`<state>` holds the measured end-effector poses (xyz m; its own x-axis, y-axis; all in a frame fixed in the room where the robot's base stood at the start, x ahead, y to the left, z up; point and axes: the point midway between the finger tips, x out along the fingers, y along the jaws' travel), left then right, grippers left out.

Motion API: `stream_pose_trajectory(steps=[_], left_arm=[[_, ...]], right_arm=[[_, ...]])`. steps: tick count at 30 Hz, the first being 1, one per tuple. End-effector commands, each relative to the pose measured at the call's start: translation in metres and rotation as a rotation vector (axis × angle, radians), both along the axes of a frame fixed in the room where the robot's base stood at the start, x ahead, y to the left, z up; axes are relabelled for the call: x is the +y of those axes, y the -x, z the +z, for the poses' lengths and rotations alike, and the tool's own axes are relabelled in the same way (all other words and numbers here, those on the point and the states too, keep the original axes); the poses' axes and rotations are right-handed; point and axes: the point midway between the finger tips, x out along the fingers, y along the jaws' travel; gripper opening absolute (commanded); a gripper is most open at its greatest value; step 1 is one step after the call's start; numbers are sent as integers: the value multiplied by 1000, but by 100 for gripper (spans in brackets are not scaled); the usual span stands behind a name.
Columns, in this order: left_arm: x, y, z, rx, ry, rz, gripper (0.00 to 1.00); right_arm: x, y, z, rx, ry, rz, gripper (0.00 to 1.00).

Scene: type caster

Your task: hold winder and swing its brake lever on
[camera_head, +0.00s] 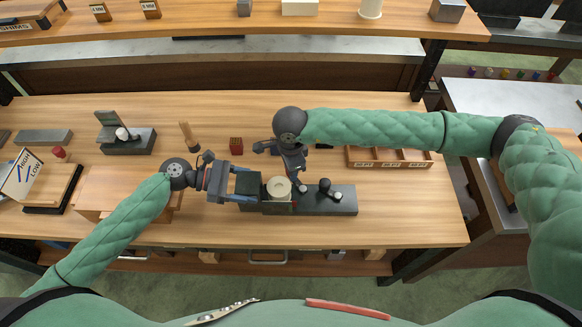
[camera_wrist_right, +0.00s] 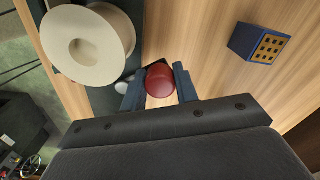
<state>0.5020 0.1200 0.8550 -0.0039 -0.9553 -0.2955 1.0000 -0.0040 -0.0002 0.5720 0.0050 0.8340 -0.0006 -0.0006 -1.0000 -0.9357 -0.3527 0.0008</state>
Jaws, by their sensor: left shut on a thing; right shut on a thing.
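The winder has a dark grey base (camera_head: 335,200) with a cream spool (camera_head: 279,187) on it. The spool also shows large at the upper left of the right wrist view (camera_wrist_right: 88,45). My left gripper (camera_head: 254,190) is shut on the left end of the winder, beside the spool. My right gripper (camera_wrist_right: 159,88) reaches down from above, just right of the spool. It is shut on the brake lever's red knob (camera_wrist_right: 160,80), with one finger on each side. The lever's arm is mostly hidden under the knob and gripper.
A black-knobbed fitting (camera_head: 325,187) stands on the base right of the spool. Wooden blocks (camera_head: 95,200) and a HIGH/LOW sign (camera_head: 22,174) are at left.

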Motion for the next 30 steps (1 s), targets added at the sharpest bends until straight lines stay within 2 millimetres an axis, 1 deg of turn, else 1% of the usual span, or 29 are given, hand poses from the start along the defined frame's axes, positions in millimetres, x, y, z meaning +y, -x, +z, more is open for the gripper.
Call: stream_pose_trajectory(steps=[5,6,8,9,17,20,23,26,30], left_arm=[[0,1,-1,2,0,-2,40],[-1,1,-1,2,0,-2,40],[-1,1,-1,2,0,-2,40],[-1,1,-1,2,0,-2,40],[0,1,-1,2,0,-2,40],[0,1,-1,2,0,-2,40],[0,1,-1,2,0,-2,40],[0,1,-1,3,0,-1,40],[0,1,-1,3,0,-1,40]], right_arm=[[1,0,0,-1,-1,1,10],[1,0,0,-1,-1,1,38],[1,0,0,-1,-1,0,49],[1,0,0,0,-1,0,52],[0,0,1,0,-1,-1,52],[1,0,5,-1,-1,-1,52],[1,-1,16,-2,-2,-1,52],[0,-1,33,-2,-2,0,52],[1,-1,61,-2,-2,1,52]])
